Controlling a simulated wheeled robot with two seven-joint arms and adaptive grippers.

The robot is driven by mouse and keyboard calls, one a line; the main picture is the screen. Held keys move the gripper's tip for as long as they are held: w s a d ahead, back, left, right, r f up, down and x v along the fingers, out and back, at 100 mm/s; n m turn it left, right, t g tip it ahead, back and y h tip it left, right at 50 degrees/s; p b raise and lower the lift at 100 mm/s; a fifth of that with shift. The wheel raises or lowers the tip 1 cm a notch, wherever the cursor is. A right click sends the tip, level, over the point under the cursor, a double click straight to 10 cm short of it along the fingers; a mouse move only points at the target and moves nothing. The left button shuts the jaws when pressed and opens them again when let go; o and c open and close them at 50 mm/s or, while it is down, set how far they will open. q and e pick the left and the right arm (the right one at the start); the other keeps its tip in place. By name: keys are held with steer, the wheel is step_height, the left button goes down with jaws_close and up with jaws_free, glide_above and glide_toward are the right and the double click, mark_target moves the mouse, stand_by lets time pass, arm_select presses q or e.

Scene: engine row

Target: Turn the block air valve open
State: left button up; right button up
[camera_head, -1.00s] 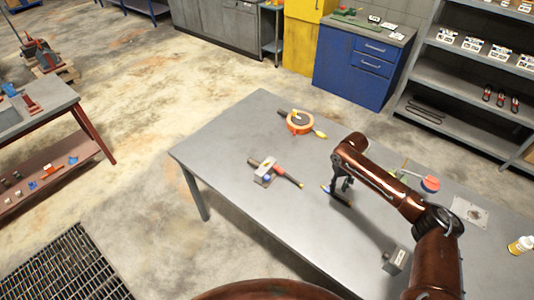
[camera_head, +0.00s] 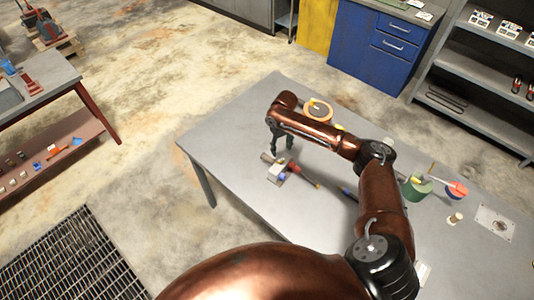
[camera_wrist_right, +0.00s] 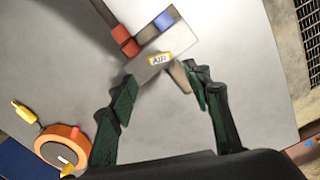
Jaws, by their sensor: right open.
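The block air valve (camera_head: 275,173) is a light grey block with a blue port, lying on the grey table in the head view. A red-and-dark bar runs off one side, and a short tan piece sticks out on the other. In the right wrist view the valve (camera_wrist_right: 160,48) carries a yellow "AIR" label, with the tan piece (camera_wrist_right: 180,77) pointing between the fingers. My right gripper (camera_head: 282,153) is open beside and above the valve, its fingertips (camera_wrist_right: 163,80) spread on either side of the tan piece. Contact cannot be told. My left gripper is out of view.
An orange reel (camera_head: 318,111) lies on the table (camera_head: 235,120) behind my right forearm. A green round item (camera_head: 417,187), a red-and-blue item (camera_head: 457,190), a small bottle (camera_head: 455,218) and a metal plate (camera_head: 496,222) lie to the right. The table's left part is clear.

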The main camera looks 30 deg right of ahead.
mark_target(281, 160)
step_height(281, 160, down, 7)
steer(key=shift+r+p, duration=0.15)
steer(key=shift+p, duration=0.3)
steer(key=shift+s+f, duration=0.2)
steer(key=shift+f, duration=0.1)
steer(key=shift+c, duration=0.2)
steer(key=c, duration=1.1)
steer(key=shift+r+n+p, duration=0.15)
steer(key=shift+n+p, duration=0.9)
steer(key=shift+n, duration=0.15)
steer(key=shift+n+p, duration=0.45)
steer(key=shift+n, duration=0.85)
